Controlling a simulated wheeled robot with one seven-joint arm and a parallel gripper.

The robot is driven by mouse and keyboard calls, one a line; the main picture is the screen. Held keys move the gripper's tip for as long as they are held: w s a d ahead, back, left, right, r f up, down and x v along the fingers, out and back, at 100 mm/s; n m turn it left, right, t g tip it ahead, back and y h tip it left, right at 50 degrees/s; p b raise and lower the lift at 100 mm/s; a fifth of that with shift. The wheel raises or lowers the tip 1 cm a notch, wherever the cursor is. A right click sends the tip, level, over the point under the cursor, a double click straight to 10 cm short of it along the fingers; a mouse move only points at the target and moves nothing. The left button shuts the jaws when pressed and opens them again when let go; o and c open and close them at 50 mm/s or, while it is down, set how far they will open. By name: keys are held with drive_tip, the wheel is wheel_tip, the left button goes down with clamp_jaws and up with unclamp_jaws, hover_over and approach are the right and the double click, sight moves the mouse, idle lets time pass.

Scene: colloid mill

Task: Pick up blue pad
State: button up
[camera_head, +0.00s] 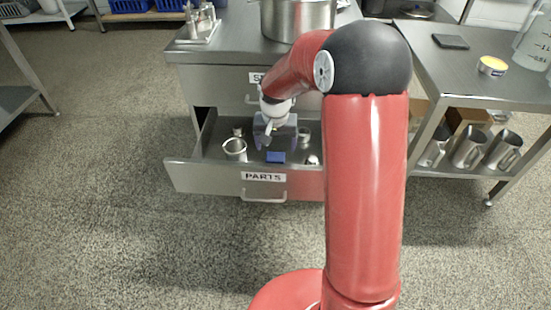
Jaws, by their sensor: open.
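The blue pad (276,157) is a small blue block lying in the open drawer labelled PARTS (205,178), near its front wall. My gripper (276,148) reaches down into the drawer just behind and above the pad. It is open, with its fingers spread to the left and right. I cannot tell from this view how high the fingertips are above the pad or whether they touch it.
A metal ring-like cup (234,147) stands left of the pad in the drawer. Small metal parts lie to its right (312,160). A steel pot (298,18) stands on the counter above. A side table (470,75) with steel jugs below is at right.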

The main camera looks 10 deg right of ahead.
sight(276, 156)
drive_tip(key=f, duration=0.5)
drive_tip(key=w+f, duration=0.1)
drive_tip(key=f, duration=0.1)
drive_tip(key=shift+w+d+f, duration=0.1)
drive_tip(key=shift+f, duration=0.15)
drive_tip(key=c, duration=1.1)
drive_tip(key=shift+r, duration=0.1)
wheel_tip(276, 156, up, 20)
drive_tip(key=shift+f+p, duration=0.1)
drive_tip(key=shift+p, duration=0.5)
